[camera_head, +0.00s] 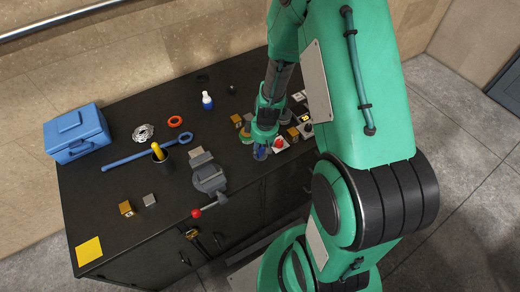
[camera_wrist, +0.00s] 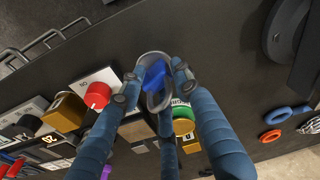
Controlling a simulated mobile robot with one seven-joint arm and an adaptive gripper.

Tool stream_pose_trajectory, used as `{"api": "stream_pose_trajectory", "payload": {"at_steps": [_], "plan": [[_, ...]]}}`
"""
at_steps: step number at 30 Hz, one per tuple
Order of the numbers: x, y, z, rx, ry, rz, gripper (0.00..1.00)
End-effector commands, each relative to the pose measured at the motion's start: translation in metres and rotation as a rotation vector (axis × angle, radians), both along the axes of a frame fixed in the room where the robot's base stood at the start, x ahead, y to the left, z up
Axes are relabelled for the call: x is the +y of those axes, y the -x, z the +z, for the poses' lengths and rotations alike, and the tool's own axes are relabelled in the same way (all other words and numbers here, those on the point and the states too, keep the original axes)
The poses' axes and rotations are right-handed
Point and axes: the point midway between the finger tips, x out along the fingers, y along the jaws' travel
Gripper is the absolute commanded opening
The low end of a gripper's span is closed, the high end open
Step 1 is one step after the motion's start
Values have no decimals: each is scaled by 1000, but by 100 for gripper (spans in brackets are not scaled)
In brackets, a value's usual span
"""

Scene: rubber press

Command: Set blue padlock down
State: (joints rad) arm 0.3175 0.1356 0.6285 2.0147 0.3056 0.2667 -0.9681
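The blue padlock (camera_wrist: 157,75) is in the wrist view, with a grey rounded part around its blue middle. My gripper (camera_wrist: 152,82) has blue fingers on both sides of it and a further finger below. The fingertips appear to touch its sides, so the gripper looks shut on it. In the head view my gripper (camera_head: 262,148) points down near the front edge of the black workbench (camera_head: 105,185), with the blue padlock (camera_head: 260,153) small at its tips. I cannot tell whether the padlock touches the bench top.
A red button on a pale plate (camera_head: 280,144) and several small blocks stand close right of my gripper. A vise (camera_head: 208,178) with a red-knobbed handle is to the left. A blue wrench (camera_head: 145,153), red ring (camera_head: 175,121) and blue toolbox (camera_head: 76,133) lie farther left.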

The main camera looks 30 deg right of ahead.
Motion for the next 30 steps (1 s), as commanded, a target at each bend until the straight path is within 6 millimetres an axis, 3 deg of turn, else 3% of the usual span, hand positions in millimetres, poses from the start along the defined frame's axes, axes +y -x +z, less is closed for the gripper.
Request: {"api": "stream_pose_trajectory", "payload": {"at_steps": [17,30], "plan": [[0,0,8,-2,0,0,41],[-3,7,68,-4,2,1,41]]}}
